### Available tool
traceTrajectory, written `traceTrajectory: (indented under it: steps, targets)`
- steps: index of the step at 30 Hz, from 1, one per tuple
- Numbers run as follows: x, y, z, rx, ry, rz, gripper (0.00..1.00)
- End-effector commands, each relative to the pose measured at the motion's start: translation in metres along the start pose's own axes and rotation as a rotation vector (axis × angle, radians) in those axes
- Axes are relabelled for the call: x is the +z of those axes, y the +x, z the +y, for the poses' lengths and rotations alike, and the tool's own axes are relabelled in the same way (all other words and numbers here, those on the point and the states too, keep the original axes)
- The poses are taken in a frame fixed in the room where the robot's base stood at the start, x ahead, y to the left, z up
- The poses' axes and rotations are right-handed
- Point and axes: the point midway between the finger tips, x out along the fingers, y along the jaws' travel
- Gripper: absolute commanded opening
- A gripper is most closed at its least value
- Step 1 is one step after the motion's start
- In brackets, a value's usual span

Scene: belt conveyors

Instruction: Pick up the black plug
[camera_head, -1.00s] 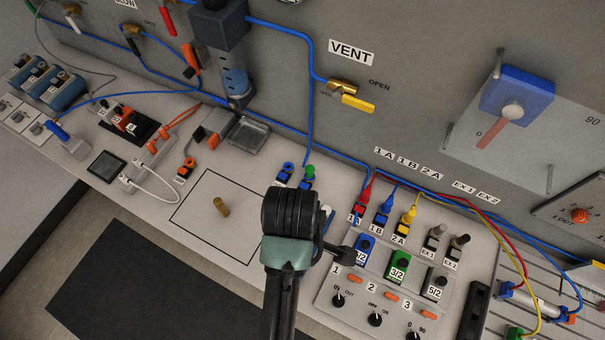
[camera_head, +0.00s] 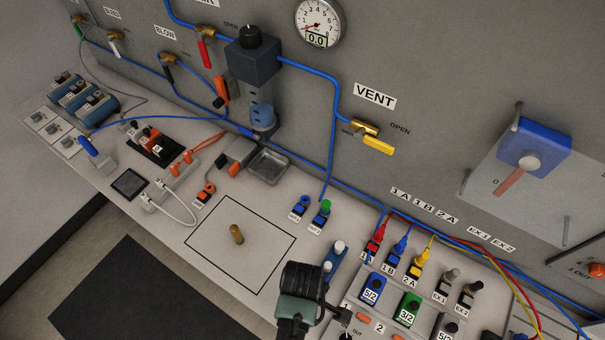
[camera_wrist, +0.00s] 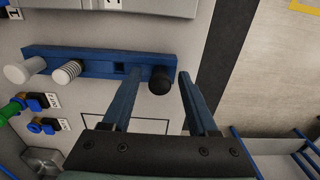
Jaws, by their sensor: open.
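In the wrist view, the black plug (camera_wrist: 160,80) sits at the right end of a blue rack (camera_wrist: 97,65). My gripper (camera_wrist: 160,72) is open, with its two blue fingers reaching toward that end of the rack. The plug shows between the fingertips, close to both; I cannot tell whether either touches it. In the head view, the rack (camera_head: 335,262) stands on the bench just behind my wrist, and the black plug is hidden there.
The rack also holds a white plug (camera_wrist: 18,74) and a ribbed light plug (camera_wrist: 67,72). A brass piece (camera_head: 237,234) stands inside a black outlined square on the bench. Valve blocks with tubes (camera_head: 374,288) stand right of my wrist. A metal tray (camera_head: 268,163) lies farther back.

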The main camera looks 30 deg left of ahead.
Motion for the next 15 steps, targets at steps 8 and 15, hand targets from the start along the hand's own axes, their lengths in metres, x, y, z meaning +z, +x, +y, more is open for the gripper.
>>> traceTrajectory:
  steps: [8,15]
  targets:
    - [-0.0001,0.0021,0.0004,0.001,0.001,0.001,0.58]
    - [-0.0001,0.0019,0.0005,0.001,0.001,0.001,0.14]
